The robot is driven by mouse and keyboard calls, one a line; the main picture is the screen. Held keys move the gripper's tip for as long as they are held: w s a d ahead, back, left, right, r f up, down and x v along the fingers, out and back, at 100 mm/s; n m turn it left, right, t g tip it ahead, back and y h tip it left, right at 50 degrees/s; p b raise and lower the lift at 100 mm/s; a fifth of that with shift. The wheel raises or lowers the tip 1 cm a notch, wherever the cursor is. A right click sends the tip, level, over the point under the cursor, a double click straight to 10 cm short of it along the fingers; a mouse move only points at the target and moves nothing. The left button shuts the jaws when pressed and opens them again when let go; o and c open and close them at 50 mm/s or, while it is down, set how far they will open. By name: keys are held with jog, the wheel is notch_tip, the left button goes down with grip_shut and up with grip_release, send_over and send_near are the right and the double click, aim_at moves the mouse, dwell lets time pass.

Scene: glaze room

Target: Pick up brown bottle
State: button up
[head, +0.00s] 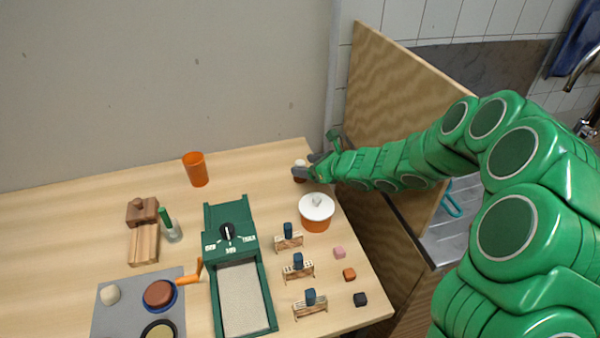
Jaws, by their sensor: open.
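A small brown bottle (299,179) with a pale top stands near the far right corner of the table, mostly hidden by my gripper. My gripper (307,165) reaches in from the right with its dark fingers at the bottle. It is open. One finger crosses in front of the bottle's middle. I cannot tell whether the fingers touch it or whether it stands fully between them.
An orange cup (195,169) is at the back left. A green cranked device (266,301) fills the front middle. Small stands and cubes line the right. A wooden panel (390,85) rises behind my arm.

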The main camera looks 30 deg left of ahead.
jog(key=shift+x, duration=2.5)
jog(key=c, duration=1.1)
